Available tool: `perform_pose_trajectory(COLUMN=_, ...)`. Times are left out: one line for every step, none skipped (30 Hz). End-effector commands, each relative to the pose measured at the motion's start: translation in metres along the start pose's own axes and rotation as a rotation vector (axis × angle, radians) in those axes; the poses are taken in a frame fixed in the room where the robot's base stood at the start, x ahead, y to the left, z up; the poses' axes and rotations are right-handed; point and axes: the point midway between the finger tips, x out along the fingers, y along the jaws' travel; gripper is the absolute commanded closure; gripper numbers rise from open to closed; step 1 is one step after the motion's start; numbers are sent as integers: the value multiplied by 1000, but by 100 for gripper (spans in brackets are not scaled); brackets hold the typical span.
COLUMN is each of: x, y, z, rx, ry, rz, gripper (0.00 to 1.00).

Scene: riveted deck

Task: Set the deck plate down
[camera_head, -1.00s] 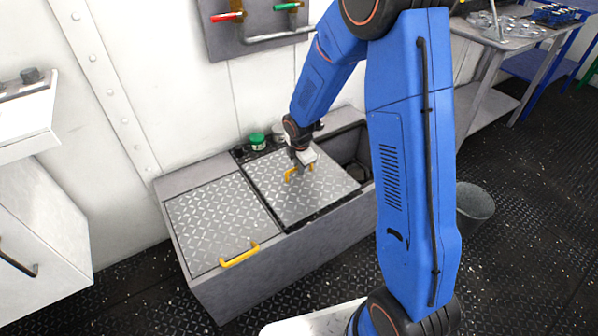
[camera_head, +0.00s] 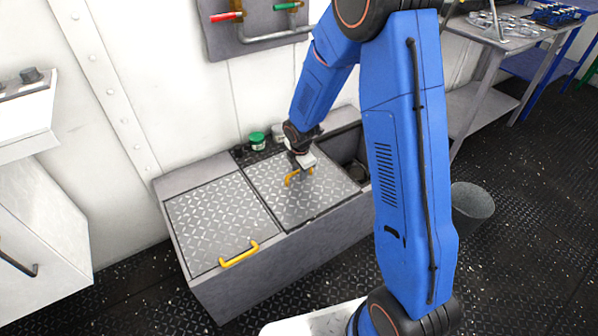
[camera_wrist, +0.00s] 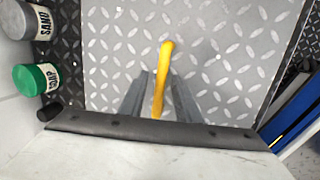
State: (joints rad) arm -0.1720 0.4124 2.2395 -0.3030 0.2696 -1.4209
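The deck plate (camera_head: 315,203) is a grey diamond-tread panel with a yellow handle (camera_head: 291,180). It lies level over the middle of the grey bench-like box and looks flush or nearly flush with the top. My gripper (camera_head: 299,175) is directly above the plate at the handle. In the wrist view my two fingers (camera_wrist: 161,92) stand on both sides of the yellow handle (camera_wrist: 165,65) and look shut on it. The plate's surface (camera_wrist: 230,50) fills most of that view. The exact contact at the fingertips is too small to see.
A second tread plate (camera_head: 215,220) with a yellow handle covers the left of the box. An open bay (camera_head: 351,168) is at the right. A green soap jar (camera_wrist: 35,78) and a grey sand jar (camera_wrist: 27,20) stand behind the plate. A grey bin (camera_head: 474,203) stands right.

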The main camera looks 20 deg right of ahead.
Motion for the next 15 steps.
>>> perform_pose_trajectory(x=-3, y=1, z=0, rx=0, ry=0, rz=2, gripper=70)
perform_pose_trajectory(x=-5, y=1, z=0, rx=0, ry=0, rz=2, gripper=70)
perform_pose_trajectory(x=-8, y=1, z=0, rx=1, ry=-1, rz=3, gripper=70)
perform_pose_trajectory(x=-11, y=1, z=0, rx=1, ry=-1, rz=3, gripper=70)
perform_pose_trajectory(x=-15, y=1, z=0, rx=1, ry=-1, rz=3, gripper=70)
perform_pose_trajectory(x=-20, y=1, z=0, rx=1, ry=-1, rz=3, gripper=70)
perform_pose_trajectory(x=-24, y=1, z=0, rx=1, ry=0, rz=4, gripper=70)
perform_pose_trajectory(x=-29, y=1, z=0, rx=1, ry=0, rz=4, gripper=70)
perform_pose_trajectory(x=-36, y=1, z=0, rx=1, ry=-1, rz=4, gripper=70)
perform_pose_trajectory(x=-41, y=1, z=0, rx=1, ry=-1, rz=4, gripper=70)
perform_pose_trajectory(x=-46, y=1, z=0, rx=1, ry=-1, rz=5, gripper=70)
perform_pose_trajectory(x=-52, y=1, z=0, rx=1, ry=0, rz=4, gripper=70)
perform_pose_trajectory(x=-57, y=1, z=0, rx=1, ry=-1, rz=4, gripper=70)
perform_pose_trajectory(x=-62, y=1, z=0, rx=1, ry=-1, rz=4, gripper=70)
perform_pose_trajectory(x=-69, y=1, z=0, rx=1, ry=-1, rz=4, gripper=70)
